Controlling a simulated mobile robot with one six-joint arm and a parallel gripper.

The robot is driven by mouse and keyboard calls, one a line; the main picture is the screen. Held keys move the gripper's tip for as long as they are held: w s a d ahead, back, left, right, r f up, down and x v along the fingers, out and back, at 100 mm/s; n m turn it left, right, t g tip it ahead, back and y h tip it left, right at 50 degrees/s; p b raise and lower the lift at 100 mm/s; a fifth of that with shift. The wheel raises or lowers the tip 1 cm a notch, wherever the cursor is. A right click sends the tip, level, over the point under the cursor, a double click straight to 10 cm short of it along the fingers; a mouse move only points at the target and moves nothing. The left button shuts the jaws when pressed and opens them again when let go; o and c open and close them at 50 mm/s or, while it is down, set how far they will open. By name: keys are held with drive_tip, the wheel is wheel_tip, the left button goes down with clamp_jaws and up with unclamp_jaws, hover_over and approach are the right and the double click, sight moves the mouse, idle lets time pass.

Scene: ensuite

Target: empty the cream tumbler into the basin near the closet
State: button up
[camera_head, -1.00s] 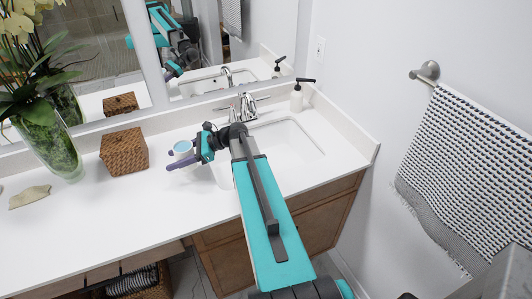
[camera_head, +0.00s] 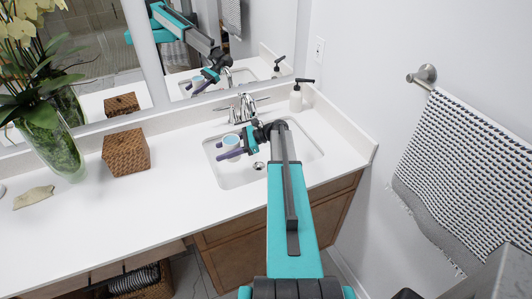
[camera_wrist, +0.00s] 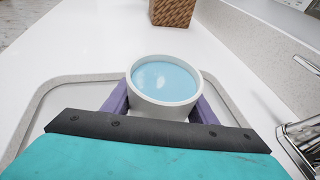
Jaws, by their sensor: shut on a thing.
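The cream tumbler (camera_wrist: 163,108) is upright between the purple fingers of my gripper (camera_head: 231,147) and holds light blue liquid, seen in the wrist view. The tumbler also shows small in the head view (camera_head: 231,140). My gripper is shut on it. The white basin (camera_head: 218,172) is set into the counter, and the tumbler is above its left part. The basin's drain shows near its middle. In the wrist view the basin's rim (camera_wrist: 38,108) shows around the tumbler. My arm hides part of the basin.
A chrome faucet (camera_head: 242,107) stands behind the basin, close to my gripper. A soap dispenser (camera_head: 296,97) stands at the back right. A woven box (camera_head: 126,152), a vase (camera_head: 58,148) and a tan dish (camera_head: 34,197) are on the left counter. A towel (camera_head: 462,170) hangs right.

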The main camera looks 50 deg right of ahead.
drive_tip(key=s+d+f+p, duration=0.1)
drive_tip(key=s+d+f, duration=0.1)
drive_tip(key=d, duration=0.5)
drive_tip(key=s+d+f, duration=0.3)
drive_tip(key=s+d, duration=0.2)
drive_tip(key=d, duration=0.1)
drive_tip(key=shift+d+f+p, duration=0.3)
drive_tip(key=shift+d+p, duration=0.05)
drive_tip(key=shift+d, duration=0.05)
drive_tip(key=shift+b, duration=0.5)
drive_tip(key=shift+w+d+n+t+h+b, duration=0.1)
drive_tip(key=shift+n+t+h+b, duration=0.25)
drive_tip(key=shift+b, duration=0.2)
drive_tip(key=shift+r+b, duration=0.1)
drive_tip(key=shift+b, duration=0.2)
drive_tip(key=shift+d+r, duration=0.1)
drive_tip(key=shift+r, duration=0.05)
drive_tip(key=shift+w+n+h+b, duration=0.1)
drive_tip(key=shift+n+h+b, duration=0.15)
drive_tip(key=shift+b, duration=0.25)
